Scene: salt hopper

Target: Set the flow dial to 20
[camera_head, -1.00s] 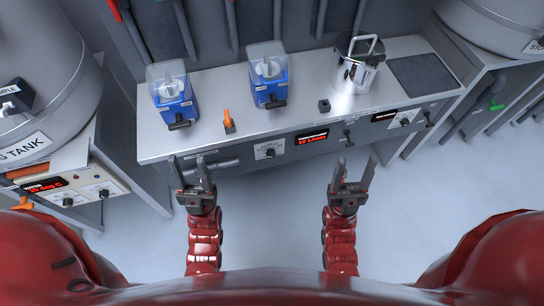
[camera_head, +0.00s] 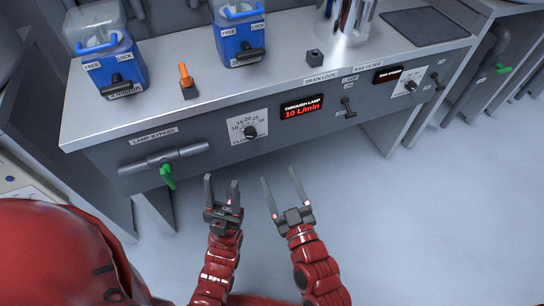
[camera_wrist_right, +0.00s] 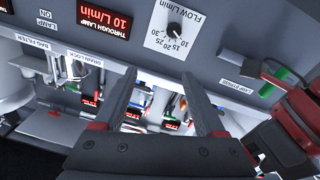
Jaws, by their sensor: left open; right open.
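The flow dial (camera_head: 250,132) is a black knob on a white scale plate, marked 10 to 30, on the grey front panel. The red-lit display (camera_head: 302,107) to its right reads 10 L/min. In the right wrist view the dial (camera_wrist_right: 174,30) appears upside down beyond the fingertips, beside the display (camera_wrist_right: 104,22). My left gripper (camera_head: 221,181) is open and empty, below and left of the dial in the picture. My right gripper (camera_head: 279,176) is open and empty, below and slightly right of it. It also shows in the right wrist view (camera_wrist_right: 157,74). Neither touches the dial.
A green-handled lamp bypass valve (camera_head: 167,175) projects from the panel at left. A black lamp switch (camera_head: 349,108) and a second dial (camera_head: 411,86) are at right. Blue canisters (camera_head: 115,70) and an orange lever (camera_head: 186,80) stand on the counter. Floor at right is clear.

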